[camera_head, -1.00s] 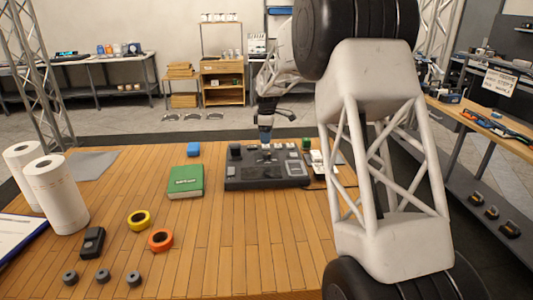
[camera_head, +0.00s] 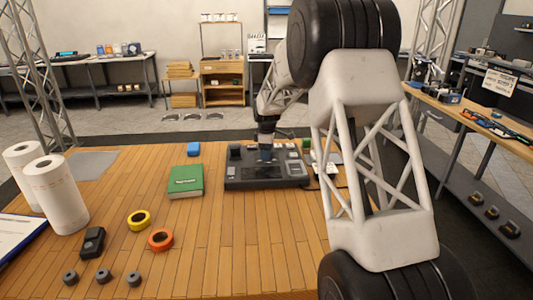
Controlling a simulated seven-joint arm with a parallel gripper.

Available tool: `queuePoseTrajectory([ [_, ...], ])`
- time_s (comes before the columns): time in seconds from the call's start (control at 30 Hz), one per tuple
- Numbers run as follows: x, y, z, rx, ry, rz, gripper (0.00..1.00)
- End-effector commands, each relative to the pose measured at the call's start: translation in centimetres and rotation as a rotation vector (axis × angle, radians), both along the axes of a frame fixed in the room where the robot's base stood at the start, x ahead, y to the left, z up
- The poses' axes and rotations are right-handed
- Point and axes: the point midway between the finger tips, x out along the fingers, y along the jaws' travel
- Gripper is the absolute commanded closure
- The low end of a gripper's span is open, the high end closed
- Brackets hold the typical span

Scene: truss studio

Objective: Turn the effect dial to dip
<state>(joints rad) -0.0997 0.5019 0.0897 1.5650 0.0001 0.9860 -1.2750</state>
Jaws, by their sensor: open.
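A dark control panel (camera_head: 250,183) lies flat on the wooden table, right of the green book. It carries several small controls and a lighter grey block at its right. The effect dial and its markings are too small to tell apart. My gripper (camera_head: 266,155) points down at the back middle of the panel, at or just above its surface. Its fingers are small here, and nothing shows held between them. Whether it touches a control cannot be told.
The front middle of the table (camera_head: 250,250) is clear.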

Motion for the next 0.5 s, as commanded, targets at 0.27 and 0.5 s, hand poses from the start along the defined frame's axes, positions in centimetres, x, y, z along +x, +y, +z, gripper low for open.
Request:
queuePoseTrajectory([
  [0.27, 0.01, 0.00, -0.32, 0.000, -0.001, 0.000, 0.37],
  [0.5, 0.01, 0.00, -0.31, 0.000, -0.001, 0.000, 0.58],
])
